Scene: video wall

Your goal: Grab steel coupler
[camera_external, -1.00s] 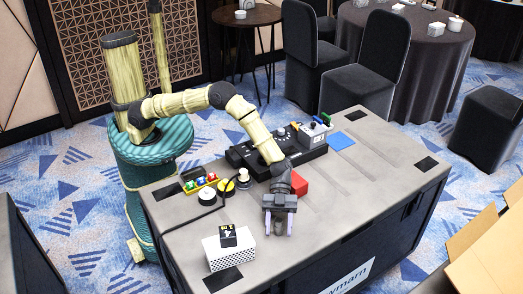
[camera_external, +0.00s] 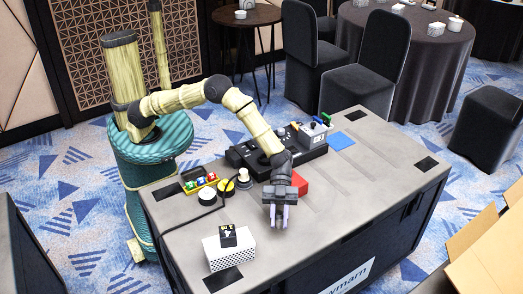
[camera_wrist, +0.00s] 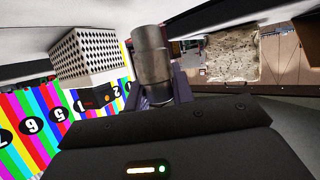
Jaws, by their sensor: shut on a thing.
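The steel coupler (camera_wrist: 152,60) is a short grey metal cylinder with a band around its middle. In the wrist view it stands between the fingers of my gripper (camera_wrist: 158,92), which are shut on it. In the external view my gripper (camera_external: 279,214) points down at the near part of the dark-topped case (camera_external: 330,215). I cannot make out the coupler there; the fingers and the steep view hide it. Whether it still touches the case top cannot be told.
A white patterned box (camera_external: 229,252) with a black item on top stands near the front left. A red block (camera_external: 299,183) lies just behind my gripper. A black device (camera_external: 262,153), a yellow tray (camera_external: 201,182) and round spools stand farther back. The case's right side is mostly clear.

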